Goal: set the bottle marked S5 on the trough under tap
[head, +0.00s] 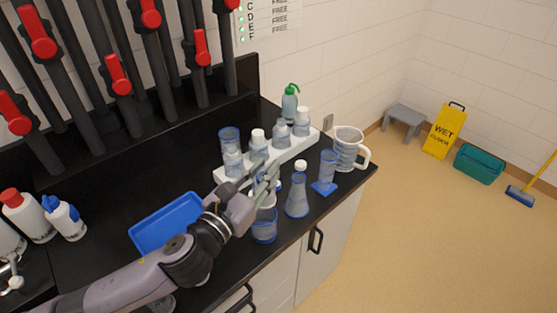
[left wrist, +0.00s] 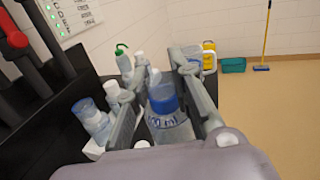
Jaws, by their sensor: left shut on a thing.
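My left gripper (head: 268,178) is over the black counter, in front of the white rack. The fingers hide most of this bottle in the head view. I cannot read an S5 mark on it. Several taps with red handles (head: 118,75) on dark pipes stand at the upper left of the head view. I cannot clearly make out the trough under them. My right gripper is not in view.
A white rack (head: 222,176) holds several bottles behind the gripper. A blue tray (head: 165,222) lies to its left. A beaker (head: 264,228), a flask (head: 297,197), a cylinder (head: 327,168) and a jug (head: 346,148) crowd the right. White bottles (head: 64,217) stand at left.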

